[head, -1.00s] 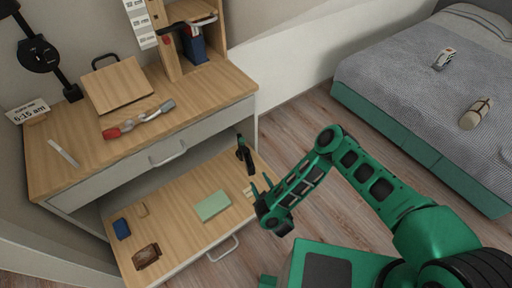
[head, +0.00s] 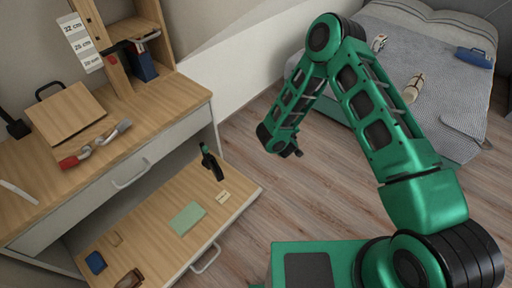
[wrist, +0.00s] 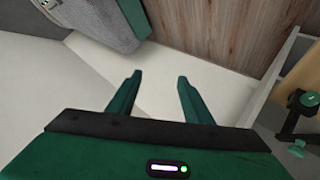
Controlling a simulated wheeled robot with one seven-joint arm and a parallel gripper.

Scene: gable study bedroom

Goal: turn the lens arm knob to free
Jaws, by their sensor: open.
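My gripper (head: 282,148) hangs over the floor to the right of the open drawer, apart from everything. In the wrist view its green fingers (wrist: 160,77) are apart with nothing between them. A black jointed arm (head: 14,127), which may be the lens arm, shows only in part at the left edge of the head view, on the desk. I cannot make out a knob on it. A similar black and green thing (wrist: 299,104) shows at the wrist view's right edge.
The open drawer (head: 155,205) juts out below the desk (head: 170,100) and holds a green pad (head: 187,218) and a blue item (head: 95,263). A red-handled tool (head: 95,145) lies on the desk. The bed (head: 440,100) is behind my arm. Floor (head: 245,200) beside the drawer is clear.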

